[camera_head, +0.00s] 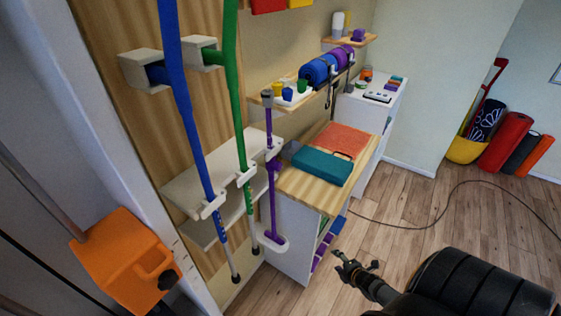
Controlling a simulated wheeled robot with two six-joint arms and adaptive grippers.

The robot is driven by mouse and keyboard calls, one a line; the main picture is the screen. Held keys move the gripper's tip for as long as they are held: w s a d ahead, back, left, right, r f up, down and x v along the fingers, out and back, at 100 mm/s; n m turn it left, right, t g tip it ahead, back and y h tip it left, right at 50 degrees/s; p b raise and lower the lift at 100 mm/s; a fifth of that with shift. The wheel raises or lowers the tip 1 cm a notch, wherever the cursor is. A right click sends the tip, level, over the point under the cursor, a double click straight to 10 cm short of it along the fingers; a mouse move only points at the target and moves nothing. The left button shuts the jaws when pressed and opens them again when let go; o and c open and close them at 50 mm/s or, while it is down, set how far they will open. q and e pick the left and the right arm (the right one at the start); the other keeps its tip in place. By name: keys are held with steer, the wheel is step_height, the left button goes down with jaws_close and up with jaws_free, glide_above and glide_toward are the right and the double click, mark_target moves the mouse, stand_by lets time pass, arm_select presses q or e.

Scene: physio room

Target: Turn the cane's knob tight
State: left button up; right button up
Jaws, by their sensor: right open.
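A purple cane (272,200) stands upright in white holders at the end of the wooden-topped cabinet. It has a grey top, and its foot rests in a low white cup. A small purple bulge (273,163) partway up the shaft looks like its knob; how tight it is cannot be told. My right gripper (352,262) is open and empty over the floor, to the right of the cane's lower end and apart from it. My left gripper is not in view.
A blue pole (188,115) and a green pole (236,105) lean in white brackets left of the cane. A teal case (322,166) lies on the cabinet top. An orange box (122,262) is at lower left. The floor (410,215) is mostly clear, crossed by a dark cable.

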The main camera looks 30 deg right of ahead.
steer(key=w+r+n+t+y+p, duration=0.1)
steer(key=w+r+n+t, duration=0.1)
steer(key=w+r+n, duration=0.3)
steer(key=w+r+n+t, duration=0.1)
steer(key=w+r+n, duration=0.1)
steer(key=r, duration=0.6)
arm_select(q)
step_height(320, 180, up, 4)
steer(key=p, duration=0.2)
arm_select(e)
steer(key=n+t+y, duration=0.4)
steer(key=n+y, duration=0.4)
steer(key=n, duration=1)
glide_toward(278, 166)
arm_select(q)
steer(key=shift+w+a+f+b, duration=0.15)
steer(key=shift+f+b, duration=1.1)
steer(key=shift+b, duration=0.05)
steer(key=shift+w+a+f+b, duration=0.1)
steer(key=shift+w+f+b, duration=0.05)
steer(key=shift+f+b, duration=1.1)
arm_select(e)
steer(key=d+f+x, duration=0.1)
steer(key=x, duration=0.7)
steer(key=shift+w, duration=0.4)
